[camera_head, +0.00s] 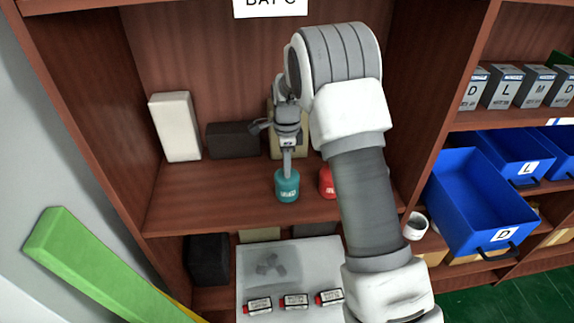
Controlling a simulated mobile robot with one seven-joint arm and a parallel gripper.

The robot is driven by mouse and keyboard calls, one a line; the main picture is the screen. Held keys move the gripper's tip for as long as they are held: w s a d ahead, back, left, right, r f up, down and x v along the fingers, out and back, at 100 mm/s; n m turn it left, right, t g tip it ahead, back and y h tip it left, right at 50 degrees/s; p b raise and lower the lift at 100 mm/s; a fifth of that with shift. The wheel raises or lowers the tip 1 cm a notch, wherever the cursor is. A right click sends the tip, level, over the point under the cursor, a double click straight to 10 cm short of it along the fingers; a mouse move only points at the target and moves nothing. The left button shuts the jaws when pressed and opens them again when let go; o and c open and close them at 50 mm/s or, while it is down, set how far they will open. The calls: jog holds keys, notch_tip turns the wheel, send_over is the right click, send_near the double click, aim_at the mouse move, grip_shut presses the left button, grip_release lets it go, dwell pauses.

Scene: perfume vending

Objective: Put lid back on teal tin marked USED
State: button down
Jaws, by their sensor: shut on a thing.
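The teal tin (287,189) stands upright on the middle shelf of the wooden cabinet, with a light label on its front. The label is too small to read surely. My gripper (287,170) points down from above, with its fingertips right at the tin's top. It is shut on the lid, which is hardly visible between the fingers. I cannot tell from this view whether the lid sits on the tin or just above it.
A red tin (326,182) stands to the right, partly behind my arm. A white box (175,127) and a dark box (233,140) stand at the back. Below is a pale tray (325,262) with small labelled boxes. Blue bins (480,195) fill the right shelves.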

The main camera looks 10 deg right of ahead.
jog(key=shift+c, duration=1)
grip_release()
jog(key=shift+r+p, duration=2.4)
jog(key=shift+r, duration=1.15)
jog(key=shift+c, duration=0.2)
grip_shut()
